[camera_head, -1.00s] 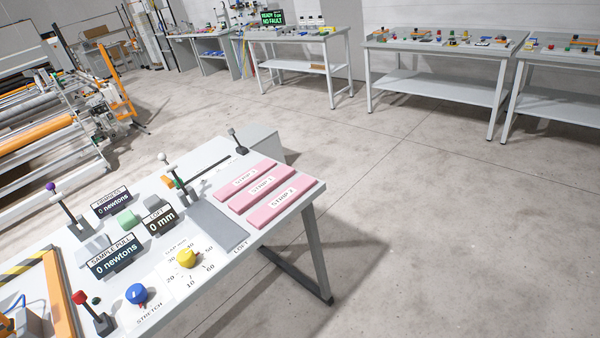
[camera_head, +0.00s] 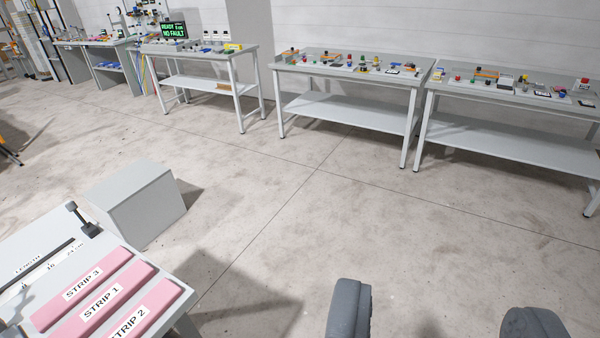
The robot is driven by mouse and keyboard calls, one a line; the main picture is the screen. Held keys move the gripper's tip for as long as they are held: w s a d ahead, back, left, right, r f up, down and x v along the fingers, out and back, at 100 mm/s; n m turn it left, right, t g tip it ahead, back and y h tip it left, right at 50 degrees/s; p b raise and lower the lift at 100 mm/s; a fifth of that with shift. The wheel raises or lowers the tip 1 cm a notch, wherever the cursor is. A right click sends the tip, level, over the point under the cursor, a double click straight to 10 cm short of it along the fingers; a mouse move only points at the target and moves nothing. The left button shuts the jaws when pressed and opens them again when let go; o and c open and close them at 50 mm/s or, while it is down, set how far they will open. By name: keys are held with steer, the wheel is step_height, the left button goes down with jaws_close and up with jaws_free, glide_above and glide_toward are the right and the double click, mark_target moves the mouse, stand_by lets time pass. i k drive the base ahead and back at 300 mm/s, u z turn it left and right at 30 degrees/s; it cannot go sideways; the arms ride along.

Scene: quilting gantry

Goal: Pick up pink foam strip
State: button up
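Three pink foam strips lie side by side on a grey table (camera_head: 22,253) at the lower left. They are labelled STRIP 3 (camera_head: 112,264), STRIP 1 (camera_head: 135,281) and STRIP 2 (camera_head: 165,295). My gripper (camera_head: 443,318) shows at the bottom right as two grey fingers set wide apart. It is open, with only floor visible between the fingers, and it is well to the right of the strips and the table.
A length slide with a dark knob (camera_head: 88,226) sits beside the strips. A grey box (camera_head: 138,205) stands behind the table. Benches with small parts (camera_head: 350,64) line the back wall, one bearing a green READY / NO FAULT screen (camera_head: 174,31). The middle floor is clear.

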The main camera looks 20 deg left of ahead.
mark_target(85, 321)
steer(key=u, duration=0.65)
steer(key=i, duration=1.1)
steer(key=u, duration=0.7)
